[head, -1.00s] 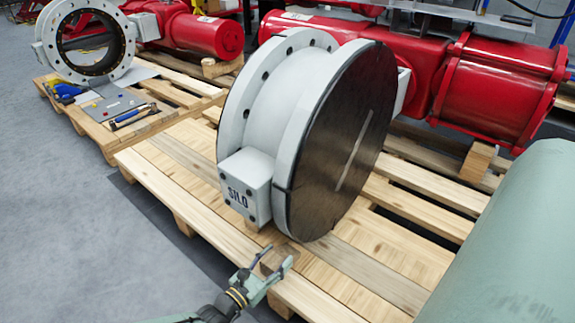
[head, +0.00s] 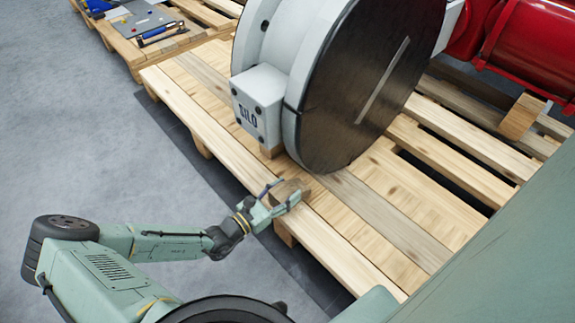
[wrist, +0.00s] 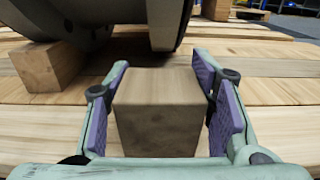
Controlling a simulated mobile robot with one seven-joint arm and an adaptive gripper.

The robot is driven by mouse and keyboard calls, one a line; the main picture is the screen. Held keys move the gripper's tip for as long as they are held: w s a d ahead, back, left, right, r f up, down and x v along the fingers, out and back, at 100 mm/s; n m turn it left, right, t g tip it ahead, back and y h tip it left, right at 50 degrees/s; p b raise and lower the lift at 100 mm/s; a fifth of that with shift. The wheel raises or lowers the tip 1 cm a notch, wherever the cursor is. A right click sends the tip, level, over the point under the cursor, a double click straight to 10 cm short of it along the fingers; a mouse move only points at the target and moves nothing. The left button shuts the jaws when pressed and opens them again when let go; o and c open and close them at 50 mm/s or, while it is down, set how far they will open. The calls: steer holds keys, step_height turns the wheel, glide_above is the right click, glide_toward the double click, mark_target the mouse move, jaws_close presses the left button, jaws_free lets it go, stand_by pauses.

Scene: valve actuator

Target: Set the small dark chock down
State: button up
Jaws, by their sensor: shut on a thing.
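The small dark chock (head: 288,189) is a brown wooden block between the two fingers of my gripper (head: 284,196). In the wrist view the chock (wrist: 158,112) sits upright and square between the purple finger pads of my gripper (wrist: 162,100), which is shut on it. It is over the front plank of the pallet (head: 330,235), just in front of the big valve (head: 365,85). I cannot tell whether its underside touches the plank; its lower edge is partly hidden by my gripper.
A lighter wood block (wrist: 48,68) stands under the valve at left in the wrist view, and another block (wrist: 216,9) shows behind. Bare planks lie to the right. A green rounded surface (head: 500,240) fills the right side.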

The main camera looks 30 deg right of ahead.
steer(key=shift+f, duration=0.15)
steer(key=o, duration=1.3)
steer(key=shift+o, duration=0.2)
